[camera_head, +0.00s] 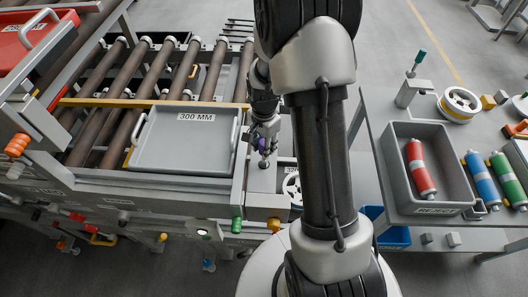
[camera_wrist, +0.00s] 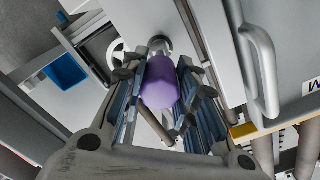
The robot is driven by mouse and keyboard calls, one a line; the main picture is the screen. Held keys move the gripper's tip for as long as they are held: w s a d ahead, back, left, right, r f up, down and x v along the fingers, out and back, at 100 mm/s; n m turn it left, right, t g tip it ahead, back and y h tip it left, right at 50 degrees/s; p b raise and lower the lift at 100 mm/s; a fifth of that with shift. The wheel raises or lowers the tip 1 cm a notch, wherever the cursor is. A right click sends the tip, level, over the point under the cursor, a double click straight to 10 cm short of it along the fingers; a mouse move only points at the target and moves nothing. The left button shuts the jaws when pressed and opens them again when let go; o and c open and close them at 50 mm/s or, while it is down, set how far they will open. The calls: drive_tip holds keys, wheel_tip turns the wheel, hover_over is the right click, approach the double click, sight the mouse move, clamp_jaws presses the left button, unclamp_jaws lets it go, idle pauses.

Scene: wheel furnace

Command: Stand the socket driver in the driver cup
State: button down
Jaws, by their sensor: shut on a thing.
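My gripper (camera_head: 263,138) is shut on a purple-handled tool, which I take to be the socket driver (camera_wrist: 160,86). The purple handle lies between the two fingers in the wrist view, with a round metal part (camera_wrist: 158,44) beyond it. In the head view the purple (camera_head: 258,143) shows only in small patches among the fingers, above a grey surface right of the 300 MM tray. I cannot tell whether the metal part touches that surface. A small grey holder (camera_head: 406,97) with a teal-handled tool (camera_head: 418,60) is on the right bench; I cannot tell whether it is the driver cup.
The grey 300 MM tray (camera_head: 182,158) lies on the roller conveyor (camera_head: 95,105) at left. A grey bin (camera_head: 458,185) with a red cylinder (camera_head: 419,170) stands on the right bench. Blue and green cylinders (camera_head: 482,180) (camera_head: 508,180) lie beside it. My arm hides the middle.

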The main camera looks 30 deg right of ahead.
drive_tip(key=shift+r, duration=0.15)
drive_tip(key=shift+r+p, duration=1.8)
drive_tip(key=shift+r, duration=0.6)
drive_tip(key=shift+a, duration=0.1)
